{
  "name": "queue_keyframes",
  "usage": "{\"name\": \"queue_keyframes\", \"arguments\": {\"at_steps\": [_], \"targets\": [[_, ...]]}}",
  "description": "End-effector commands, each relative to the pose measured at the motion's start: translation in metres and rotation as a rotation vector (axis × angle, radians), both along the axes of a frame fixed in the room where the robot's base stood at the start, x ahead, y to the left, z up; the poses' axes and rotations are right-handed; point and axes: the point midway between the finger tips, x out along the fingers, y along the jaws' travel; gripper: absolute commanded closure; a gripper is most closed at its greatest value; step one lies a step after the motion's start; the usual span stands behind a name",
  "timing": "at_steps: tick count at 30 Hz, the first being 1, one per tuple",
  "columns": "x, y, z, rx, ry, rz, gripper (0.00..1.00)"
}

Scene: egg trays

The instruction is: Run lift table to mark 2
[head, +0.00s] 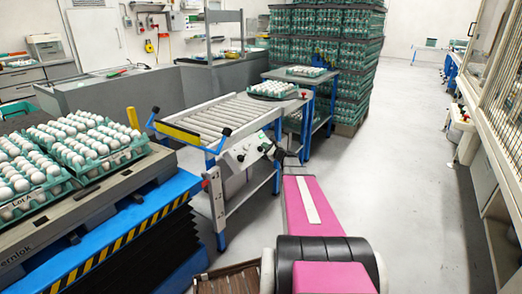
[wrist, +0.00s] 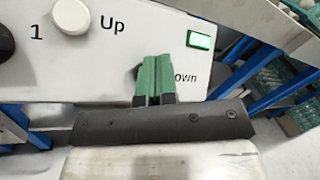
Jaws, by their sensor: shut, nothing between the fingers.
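The lift table (head: 118,247) stands at the left in the head view, with a blue top frame, yellow-black striped edge and dark bellows. Its white control panel (wrist: 250,20) fills the upper wrist view. It shows a round white button (wrist: 71,16) beside "Up", a "1" by a partly cut-off black knob (wrist: 4,42), and a green lit display (wrist: 201,41). My gripper (wrist: 156,60) is shut and empty, its green fingertips in front of the panel just left of the partly covered "Down" lettering. The button there is mostly hidden; I cannot tell whether the fingertips touch it.
Trays of white eggs (head: 85,140) lie on the lift table. A roller conveyor (head: 215,118) runs behind the panel, with an egg tray (head: 273,90) at its far end. Stacked green crates (head: 345,60) stand behind. The floor to the right (head: 400,190) is clear.

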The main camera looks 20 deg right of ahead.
Motion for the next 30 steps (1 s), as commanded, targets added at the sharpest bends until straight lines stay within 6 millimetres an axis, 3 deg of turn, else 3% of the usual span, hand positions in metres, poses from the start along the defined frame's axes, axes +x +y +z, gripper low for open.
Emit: {"name": "queue_keyframes", "arguments": {"at_steps": [30], "targets": [[0.0069,0.0053,-0.0075,0.0,0.0,0.0,1.0]]}}
